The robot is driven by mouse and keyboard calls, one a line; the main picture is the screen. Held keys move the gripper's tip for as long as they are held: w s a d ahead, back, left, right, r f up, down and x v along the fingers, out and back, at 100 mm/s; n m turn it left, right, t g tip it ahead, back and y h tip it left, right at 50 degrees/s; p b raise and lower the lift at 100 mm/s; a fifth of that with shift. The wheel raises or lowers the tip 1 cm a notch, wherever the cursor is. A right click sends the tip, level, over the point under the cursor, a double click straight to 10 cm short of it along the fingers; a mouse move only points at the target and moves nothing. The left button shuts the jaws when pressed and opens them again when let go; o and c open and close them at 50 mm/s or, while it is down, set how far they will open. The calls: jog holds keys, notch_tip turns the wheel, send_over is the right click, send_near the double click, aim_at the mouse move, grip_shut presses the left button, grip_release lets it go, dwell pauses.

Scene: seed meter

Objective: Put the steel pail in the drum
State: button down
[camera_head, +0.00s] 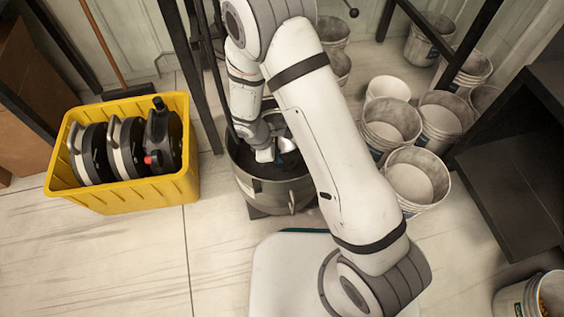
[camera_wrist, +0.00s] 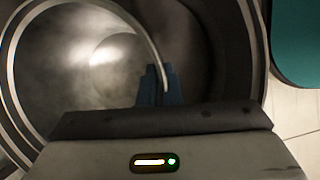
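The steel pail (camera_wrist: 75,85) fills the left of the wrist view, its shiny inside facing the camera. My gripper (camera_wrist: 160,86) has its blue fingers close together on either side of the pail's thin rim, shut on it. The large grey drum (camera_head: 270,193) stands on the floor at the middle of the head view, and its wall (camera_wrist: 235,60) curves around the pail in the wrist view. My gripper (camera_head: 286,146) reaches down at the drum's mouth with the pail inside the wall's outline. My arm hides most of the pail in the head view; its depth is unclear.
A yellow crate (camera_head: 125,197) with several black and grey reels stands left of the drum. Several white buckets (camera_head: 418,180) crowd the right side. Dark posts rise behind the drum, and a black shelf (camera_head: 510,180) stands far right. The floor at front left is clear.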

jog(key=shift+f+b, duration=0.4)
jog(key=shift+f, duration=0.85)
jog(key=shift+f, duration=0.2)
jog(key=c, duration=1.6)
grip_release()
jog(key=shift+r, duration=0.1)
